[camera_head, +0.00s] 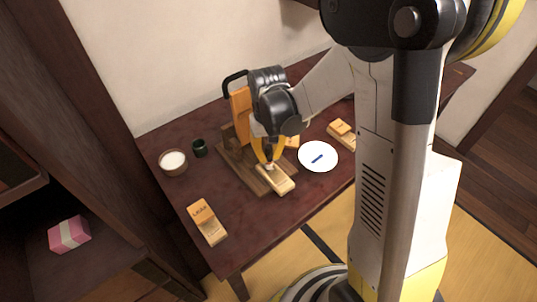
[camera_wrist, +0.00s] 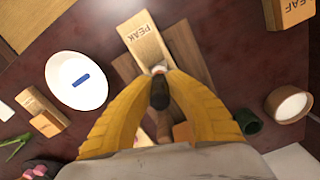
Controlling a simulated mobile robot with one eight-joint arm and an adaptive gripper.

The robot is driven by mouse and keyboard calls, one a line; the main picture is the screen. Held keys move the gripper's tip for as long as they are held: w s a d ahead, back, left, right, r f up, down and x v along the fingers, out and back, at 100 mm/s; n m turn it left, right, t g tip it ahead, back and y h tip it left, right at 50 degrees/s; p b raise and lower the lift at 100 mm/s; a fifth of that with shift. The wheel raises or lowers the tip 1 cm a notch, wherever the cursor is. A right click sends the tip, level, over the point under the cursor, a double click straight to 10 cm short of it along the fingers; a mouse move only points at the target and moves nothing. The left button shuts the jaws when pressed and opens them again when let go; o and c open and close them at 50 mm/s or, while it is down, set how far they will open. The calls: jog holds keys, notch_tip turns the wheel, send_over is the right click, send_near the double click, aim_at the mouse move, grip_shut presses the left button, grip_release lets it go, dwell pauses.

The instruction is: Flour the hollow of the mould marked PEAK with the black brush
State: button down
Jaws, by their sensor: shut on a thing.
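My gripper (camera_head: 268,158) has yellow fingers and is shut on the black brush (camera_wrist: 159,94), which points down at the mould. The brush's pale tip is at the near end of the mould marked PEAK (camera_wrist: 143,38), seen in the wrist view. Whether it touches is unclear, and the hollow is largely hidden by the brush and fingers. In the head view the PEAK mould (camera_head: 277,180) is a pale wooden block lying on a brown wooden board (camera_head: 236,165). A bowl of white flour (camera_head: 172,162) stands at the left; it also shows in the wrist view (camera_wrist: 288,104).
A mould marked LEAF (camera_head: 207,222) lies at the front left. A dark green cup (camera_head: 199,147) stands by the flour bowl. A white plate (camera_head: 318,157) with a blue stick-like thing is right of the board; another mould (camera_head: 342,133) lies beyond it.

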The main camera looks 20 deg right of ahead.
jog(key=shift+f+b, duration=0.55)
jog(key=shift+f, duration=0.3)
jog(key=shift+d, duration=0.2)
dwell(0.4)
jog(key=shift+a, duration=0.2)
jog(key=shift+a, duration=0.2)
jog(key=shift+w+d, duration=0.15)
jog(key=shift+w, duration=0.05)
jog(key=shift+s, duration=0.2)
jog(key=shift+s+d, duration=0.15)
jog(key=shift+w+d, duration=0.1)
jog(key=shift+w, duration=0.1)
dwell(0.3)
